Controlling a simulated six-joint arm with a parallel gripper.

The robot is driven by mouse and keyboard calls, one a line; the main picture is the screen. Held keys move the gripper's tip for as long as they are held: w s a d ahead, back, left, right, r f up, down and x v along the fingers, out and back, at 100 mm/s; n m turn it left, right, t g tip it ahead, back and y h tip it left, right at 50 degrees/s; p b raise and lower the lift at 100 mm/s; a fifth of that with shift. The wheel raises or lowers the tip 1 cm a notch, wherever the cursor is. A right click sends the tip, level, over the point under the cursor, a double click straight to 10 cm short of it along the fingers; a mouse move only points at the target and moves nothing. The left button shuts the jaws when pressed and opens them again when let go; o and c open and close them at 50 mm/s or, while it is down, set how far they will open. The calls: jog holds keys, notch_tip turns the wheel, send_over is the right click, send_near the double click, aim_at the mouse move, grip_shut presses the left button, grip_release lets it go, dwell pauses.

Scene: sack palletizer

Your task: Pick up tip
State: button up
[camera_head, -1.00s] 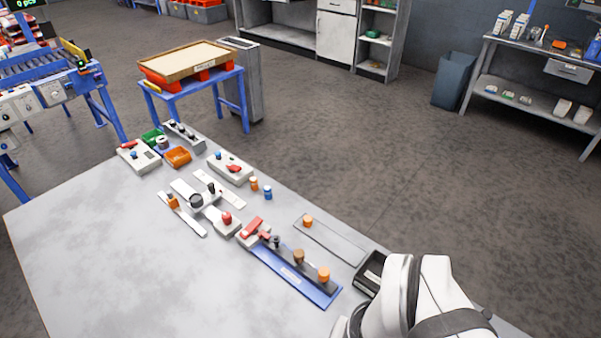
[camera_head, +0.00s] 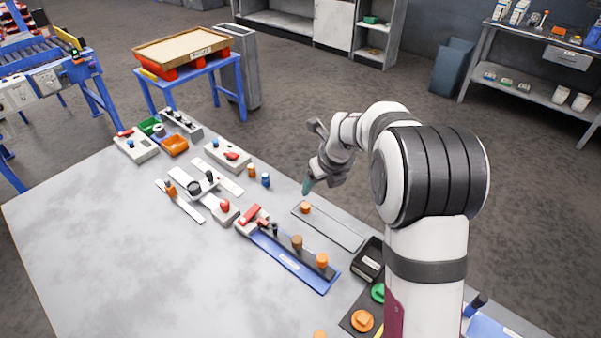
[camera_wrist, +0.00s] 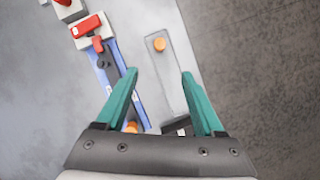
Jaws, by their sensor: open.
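No part is plainly marked as the tip. A small orange round piece (camera_head: 305,208) stands near the far end of a flat grey plate (camera_head: 340,232); it also shows in the wrist view (camera_wrist: 159,44), just beyond the fingertips. My gripper (camera_head: 308,186) is above the table by this end of the plate. In the wrist view its green fingers (camera_wrist: 160,75) are spread wide with nothing between them but the plate and table below. A brown piece (camera_head: 297,242) and another orange piece (camera_head: 322,261) stand on a dark strip along a blue base (camera_head: 290,262).
A black box (camera_head: 369,260) stands beside the plate's near end. A red clamp (camera_head: 250,214) sits at the blue base's far end. Small orange (camera_head: 251,170) and blue (camera_head: 266,180) pieces stand farther back. The table's left side (camera_head: 110,250) is clear.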

aim_at(306, 205)
jog(key=x, duration=1.5)
jog(key=shift+w+a, duration=0.2)
jog(key=shift+w, duration=0.05)
grip_shut()
